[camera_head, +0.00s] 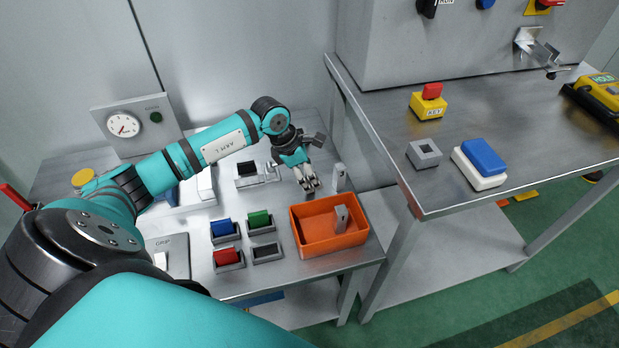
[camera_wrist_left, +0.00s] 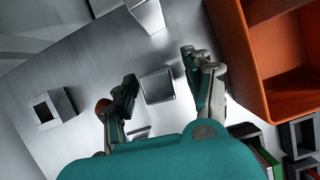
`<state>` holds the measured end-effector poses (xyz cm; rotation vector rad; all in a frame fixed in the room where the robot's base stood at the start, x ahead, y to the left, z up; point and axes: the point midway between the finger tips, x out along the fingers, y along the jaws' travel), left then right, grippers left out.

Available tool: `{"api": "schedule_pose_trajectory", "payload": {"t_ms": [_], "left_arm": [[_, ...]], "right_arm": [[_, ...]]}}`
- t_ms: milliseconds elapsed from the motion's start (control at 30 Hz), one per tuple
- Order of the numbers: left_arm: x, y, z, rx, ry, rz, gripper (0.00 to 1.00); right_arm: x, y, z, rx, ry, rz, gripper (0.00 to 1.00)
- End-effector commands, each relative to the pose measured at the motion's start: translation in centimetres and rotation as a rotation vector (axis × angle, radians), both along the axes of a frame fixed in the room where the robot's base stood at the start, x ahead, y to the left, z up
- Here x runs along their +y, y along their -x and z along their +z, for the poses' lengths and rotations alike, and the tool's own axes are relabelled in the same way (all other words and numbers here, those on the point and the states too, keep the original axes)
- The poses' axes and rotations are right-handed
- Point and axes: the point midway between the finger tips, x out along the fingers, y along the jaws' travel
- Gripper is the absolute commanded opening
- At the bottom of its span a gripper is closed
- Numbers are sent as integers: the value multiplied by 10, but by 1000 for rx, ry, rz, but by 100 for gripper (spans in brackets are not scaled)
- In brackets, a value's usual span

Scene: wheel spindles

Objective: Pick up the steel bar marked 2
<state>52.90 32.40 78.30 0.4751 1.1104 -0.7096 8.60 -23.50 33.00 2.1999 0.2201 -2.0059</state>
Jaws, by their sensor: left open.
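Two upright steel bars show in the head view. One (camera_head: 339,177) stands on the table just right of my left gripper, behind the orange bin; the other (camera_head: 341,218) stands inside the bin. My left gripper (camera_head: 308,185) is open and points down at the table. In the left wrist view a square steel end (camera_wrist_left: 157,87), apparently of another bar, lies between the open fingers (camera_wrist_left: 158,80), with no clear contact. A further steel bar (camera_wrist_left: 148,15) shows at the top of that view. No number is readable on any bar. My right gripper is not in view.
The orange bin (camera_head: 308,246) is close on the near side of the gripper. Small trays with blue, red and green (camera_head: 259,219) blocks are to its left. A grey block with a square hole (camera_wrist_left: 50,110) is in the wrist view. A second table (camera_head: 480,125) stands right.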

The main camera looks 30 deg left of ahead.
Motion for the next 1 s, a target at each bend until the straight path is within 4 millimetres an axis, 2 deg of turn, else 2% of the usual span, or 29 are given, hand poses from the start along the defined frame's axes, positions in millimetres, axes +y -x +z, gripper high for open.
{"api": "schedule_pose_trajectory", "payload": {"t_ms": [67,433,767,867,1000], "left_arm": [[0,0,0,0,0,0,48],[0,0,1,0,0,0,0],[0,-1,3,-2,1,0,0],[0,-1,12,-4,2,1,0],[1,-2,38,-7,-1,0,0]], "right_arm": [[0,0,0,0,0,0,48],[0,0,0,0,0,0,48],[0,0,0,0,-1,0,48],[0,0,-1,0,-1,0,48],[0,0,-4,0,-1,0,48]]}}
